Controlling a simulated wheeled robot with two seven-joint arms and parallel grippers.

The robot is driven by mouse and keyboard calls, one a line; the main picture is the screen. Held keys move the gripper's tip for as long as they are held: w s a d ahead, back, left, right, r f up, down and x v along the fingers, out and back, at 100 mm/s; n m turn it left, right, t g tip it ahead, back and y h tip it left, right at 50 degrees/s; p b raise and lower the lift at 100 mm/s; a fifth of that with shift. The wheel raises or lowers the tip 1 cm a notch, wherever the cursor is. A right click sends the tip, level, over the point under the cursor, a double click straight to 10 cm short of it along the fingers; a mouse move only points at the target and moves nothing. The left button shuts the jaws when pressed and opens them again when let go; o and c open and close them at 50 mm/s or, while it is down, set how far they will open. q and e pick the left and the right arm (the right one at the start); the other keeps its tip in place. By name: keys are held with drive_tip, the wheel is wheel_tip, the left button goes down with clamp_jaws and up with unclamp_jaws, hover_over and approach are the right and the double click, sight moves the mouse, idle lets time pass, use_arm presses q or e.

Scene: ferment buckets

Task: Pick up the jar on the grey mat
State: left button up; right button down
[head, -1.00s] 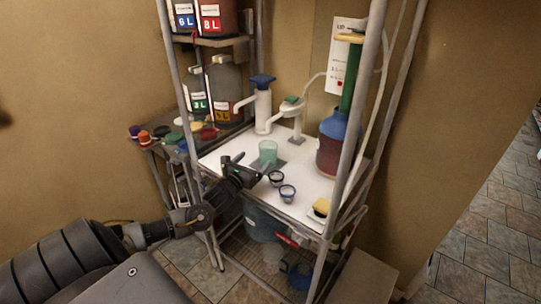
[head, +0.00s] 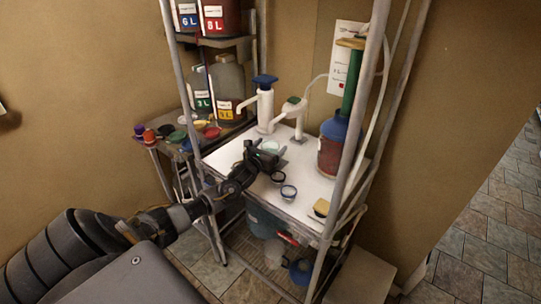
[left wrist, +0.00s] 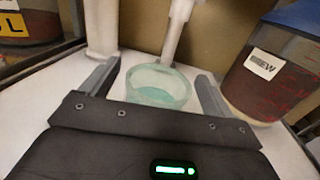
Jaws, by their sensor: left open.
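The jar (left wrist: 158,88) is a pale green, see-through open vessel standing upright. In the left wrist view it sits between the two fingers of my left gripper (left wrist: 156,82), with a gap on both sides. In the head view the jar (head: 270,146) shows only its upper part behind my left gripper (head: 266,154). The gripper is open and holds nothing. The grey mat (head: 283,163) is mostly hidden, with a small part showing beside the gripper. My right gripper is not in view.
Metal rack posts (head: 352,130) stand at the front.

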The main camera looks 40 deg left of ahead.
use_arm(q)
drive_tip(key=c, duration=1.4)
drive_tip(key=shift+a, duration=0.1)
